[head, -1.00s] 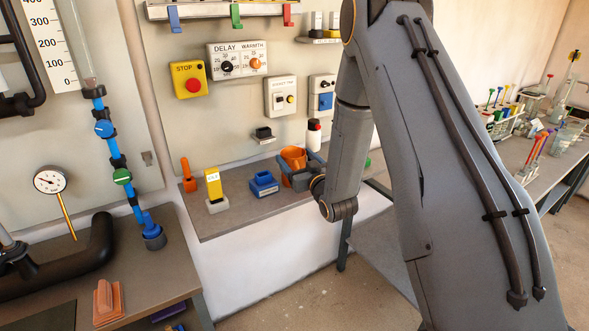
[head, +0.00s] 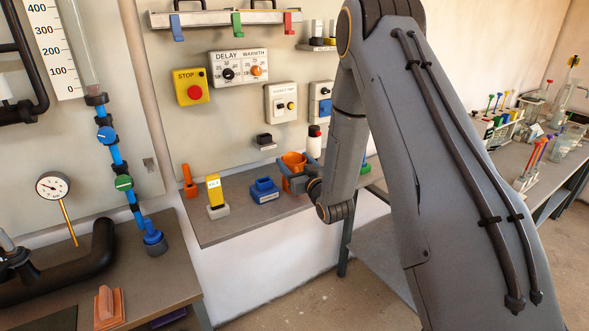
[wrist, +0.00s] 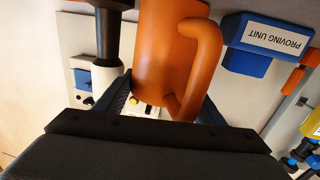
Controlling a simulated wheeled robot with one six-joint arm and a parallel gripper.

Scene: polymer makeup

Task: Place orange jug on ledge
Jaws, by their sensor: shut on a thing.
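The orange jug (head: 293,162) is upright over the ledge (head: 225,222) in the head view, to the right of the blue proving unit. In the wrist view the jug (wrist: 165,60) fills the middle, with its loop handle on the right. My gripper (head: 296,180) is shut on the jug, with one dark finger on each side of it; the gripper also shows in the wrist view (wrist: 165,105). The arm partly hides the jug in the head view. I cannot tell whether the jug's base touches the ledge.
The blue proving unit (head: 265,190), a yellow block on a grey base (head: 217,197) and an orange tool (head: 189,181) stand left of the jug. A white bottle with a red and black top (head: 314,144) is just behind right. The ledge's front strip looks clear.

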